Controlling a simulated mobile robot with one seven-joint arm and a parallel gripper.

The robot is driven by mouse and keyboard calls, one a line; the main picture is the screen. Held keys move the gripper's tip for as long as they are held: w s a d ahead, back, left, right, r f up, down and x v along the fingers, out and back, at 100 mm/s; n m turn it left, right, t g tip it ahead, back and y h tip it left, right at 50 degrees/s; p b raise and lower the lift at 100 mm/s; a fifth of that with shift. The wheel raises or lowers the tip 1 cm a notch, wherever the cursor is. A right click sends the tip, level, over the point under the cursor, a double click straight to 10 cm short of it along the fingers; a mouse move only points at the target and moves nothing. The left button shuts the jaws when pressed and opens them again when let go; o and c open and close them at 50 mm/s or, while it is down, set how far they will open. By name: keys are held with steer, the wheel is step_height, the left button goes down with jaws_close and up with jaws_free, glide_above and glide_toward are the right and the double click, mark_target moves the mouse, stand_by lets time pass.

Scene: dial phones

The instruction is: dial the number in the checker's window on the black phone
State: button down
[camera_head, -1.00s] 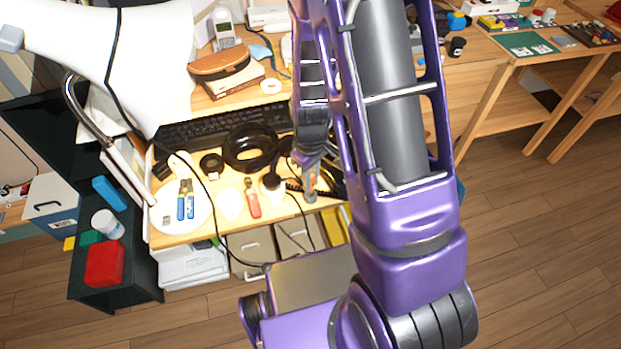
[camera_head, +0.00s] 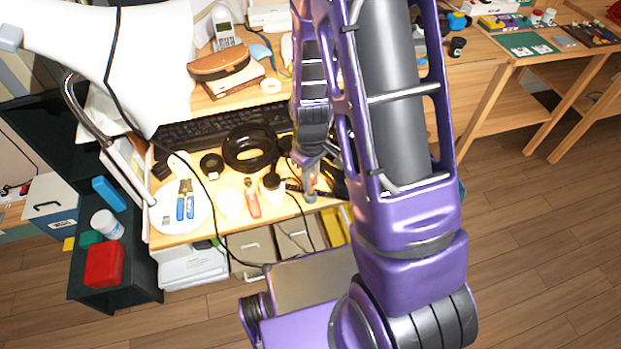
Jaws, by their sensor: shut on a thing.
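My gripper (camera_head: 310,189) points down over the front edge of the wooden desk, right of a red-capped marker. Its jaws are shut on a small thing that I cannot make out. A black object (camera_head: 333,180), partly hidden behind my arm, lies right beside the gripper; it may be the black phone, but its dial or keys do not show. A black strip or cord lies just left of the jaws. I cannot make out the checker or the number in its window. Whether the gripper touches the black object is unclear.
A white lamp overhangs the left. Open floor is at right.

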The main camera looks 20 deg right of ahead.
steer(key=shift+f+b, duration=0.6)
steer(key=shift+f, duration=0.7)
steer(key=c, duration=0.8)
jaws_free()
steer(key=shift+o, duration=0.2)
step_height(320, 180, up, 18)
steer(key=p, duration=0.4)
steer(key=shift+f, duration=0.25)
